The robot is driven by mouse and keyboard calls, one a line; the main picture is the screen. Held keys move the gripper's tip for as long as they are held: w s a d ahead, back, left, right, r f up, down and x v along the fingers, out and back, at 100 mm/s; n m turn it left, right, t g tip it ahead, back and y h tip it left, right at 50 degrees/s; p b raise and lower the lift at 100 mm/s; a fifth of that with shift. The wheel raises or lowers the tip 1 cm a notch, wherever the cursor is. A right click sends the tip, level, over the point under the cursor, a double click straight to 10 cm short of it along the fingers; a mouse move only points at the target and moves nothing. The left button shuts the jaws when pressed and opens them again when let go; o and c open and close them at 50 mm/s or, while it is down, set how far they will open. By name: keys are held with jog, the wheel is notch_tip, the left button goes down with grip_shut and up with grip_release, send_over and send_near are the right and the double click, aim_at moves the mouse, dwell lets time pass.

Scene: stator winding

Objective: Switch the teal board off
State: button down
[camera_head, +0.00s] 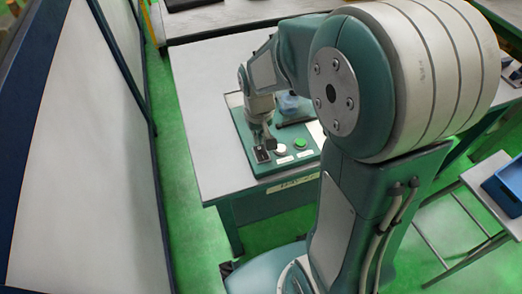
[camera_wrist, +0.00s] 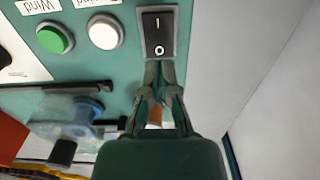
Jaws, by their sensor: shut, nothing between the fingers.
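The teal board (camera_head: 246,138) lies on the white table; its surface also fills much of the wrist view (camera_wrist: 85,75). A black rocker switch (camera_wrist: 158,32) with "I" and "O" marks sits at the board's edge; it shows in the head view (camera_head: 262,155) too. My gripper (camera_wrist: 158,66) is shut and empty, its fingertips right at the "O" end of the switch. I cannot tell whether they touch it. In the head view my gripper (camera_head: 266,140) is small, just above the switch. Which way the rocker is tipped is unclear.
A white button (camera_wrist: 105,32) and a green button (camera_wrist: 55,38) sit beside the switch. A clear and blue fixture (camera_wrist: 75,120) is on the board. The table (camera_head: 205,110) is bare left of the board. A blue bin (camera_head: 508,185) stands at the right.

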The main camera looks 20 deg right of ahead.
aim_at(259, 147)
jog(key=shift+f, duration=1.35)
dwell(1.0)
jog(key=shift+r, duration=3.55)
jog(key=shift+s+r, duration=0.15)
jog(key=shift+r, duration=0.1)
jog(key=s+r+t, duration=0.5)
jog(key=s+r, duration=0.5)
jog(key=s, duration=0.4)
jog(key=shift+r+t, duration=0.3)
jog(key=shift+r, duration=0.05)
